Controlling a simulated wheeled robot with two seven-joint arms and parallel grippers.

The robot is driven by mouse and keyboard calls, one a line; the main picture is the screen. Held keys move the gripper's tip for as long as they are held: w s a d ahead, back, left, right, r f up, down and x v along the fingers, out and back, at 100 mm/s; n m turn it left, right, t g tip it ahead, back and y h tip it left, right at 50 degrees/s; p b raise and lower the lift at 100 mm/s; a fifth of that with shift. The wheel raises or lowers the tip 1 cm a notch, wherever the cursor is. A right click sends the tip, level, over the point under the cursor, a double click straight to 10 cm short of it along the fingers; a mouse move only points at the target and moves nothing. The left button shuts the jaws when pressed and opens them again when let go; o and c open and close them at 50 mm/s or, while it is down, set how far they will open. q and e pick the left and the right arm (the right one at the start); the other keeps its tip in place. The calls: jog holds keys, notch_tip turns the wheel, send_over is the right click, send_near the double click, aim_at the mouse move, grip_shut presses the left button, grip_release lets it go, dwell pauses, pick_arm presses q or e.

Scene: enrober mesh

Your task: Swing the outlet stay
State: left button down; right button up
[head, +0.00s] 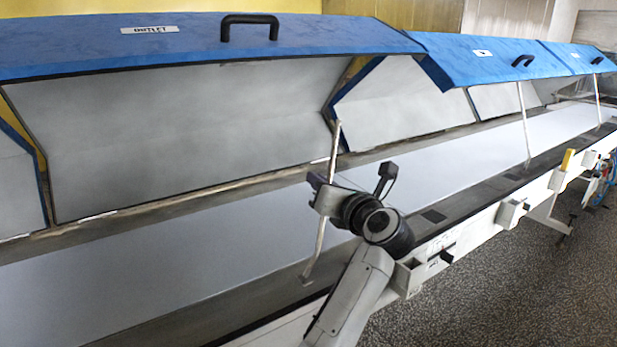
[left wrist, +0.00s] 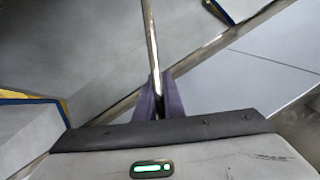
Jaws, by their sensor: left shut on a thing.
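The outlet cover (head: 190,40) is blue with a black handle and a label reading OUTLET, and stands raised at the left of the head view. The outlet stay (head: 321,235) is a thin metal rod, slightly tilted, with its foot at the near ledge. Its top end is near the right end of the cover's grey inner panel; I cannot tell whether they touch. My left gripper (head: 324,190) is shut on the stay at about mid-length. In the left wrist view the stay (left wrist: 151,40) runs up from between the purple-grey fingers (left wrist: 158,100).
Two more blue covers (head: 480,58) (head: 575,58) stand raised farther right, with similar rods (head: 524,125) (head: 599,100) beneath. A long pale belt (head: 180,250) runs under them. The white front rail (head: 480,232) carries small boxes. Speckled floor (head: 500,300) is open at the lower right.

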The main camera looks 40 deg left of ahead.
pick_arm(q)
jog(key=shift+w+d+f+m, duration=0.3)
jog(key=shift+w+f, duration=0.1)
jog(key=shift+w, duration=0.1)
jog(key=c, duration=1.8)
grip_release()
jog(key=shift+c, duration=0.2)
jog(key=shift+a+r, duration=0.1)
